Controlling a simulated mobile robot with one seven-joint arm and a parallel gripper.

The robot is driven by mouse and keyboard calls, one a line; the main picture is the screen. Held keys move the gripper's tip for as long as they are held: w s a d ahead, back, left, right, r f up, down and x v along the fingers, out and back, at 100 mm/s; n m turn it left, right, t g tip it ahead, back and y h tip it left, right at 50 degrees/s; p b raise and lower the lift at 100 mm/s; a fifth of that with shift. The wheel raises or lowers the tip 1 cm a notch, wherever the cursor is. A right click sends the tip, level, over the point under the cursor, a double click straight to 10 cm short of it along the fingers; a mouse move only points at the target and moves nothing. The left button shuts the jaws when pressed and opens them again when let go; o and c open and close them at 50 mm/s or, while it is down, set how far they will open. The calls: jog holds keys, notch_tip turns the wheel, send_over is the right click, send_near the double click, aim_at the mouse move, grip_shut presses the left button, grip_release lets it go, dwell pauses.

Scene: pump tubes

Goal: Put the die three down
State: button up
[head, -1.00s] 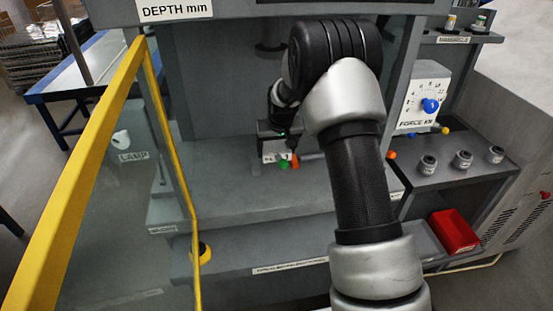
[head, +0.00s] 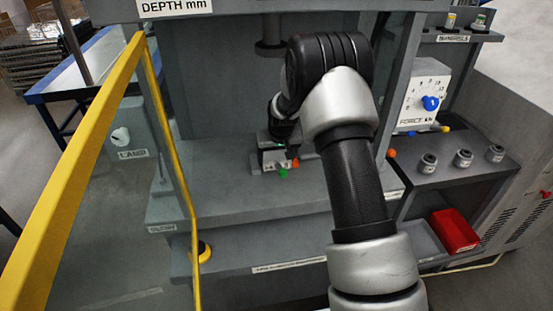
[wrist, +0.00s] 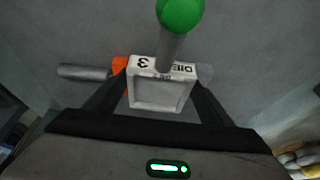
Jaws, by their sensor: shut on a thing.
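Die three is a pale block (wrist: 160,90) marked "DIE 3", with a square hollow in its face. In the wrist view it sits between the two fingers of my gripper (wrist: 160,100), which is shut on it. A green ball on a grey rod (wrist: 180,14) and an orange piece with a grey rod (wrist: 118,66) show beside the die. In the head view the die (head: 271,158) is low over the grey press bed (head: 235,195), partly hidden by my arm. I cannot tell whether it touches the bed.
A press ram (head: 270,46) hangs above and behind the die. A yellow-framed clear guard (head: 75,180) stands at the left. At the right are a force dial (head: 425,103), several small round weights (head: 463,158) and a red bin (head: 454,231). The bed's front is clear.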

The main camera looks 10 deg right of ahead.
jog(key=shift+s+f, duration=0.1)
jog(key=shift+f, duration=0.15)
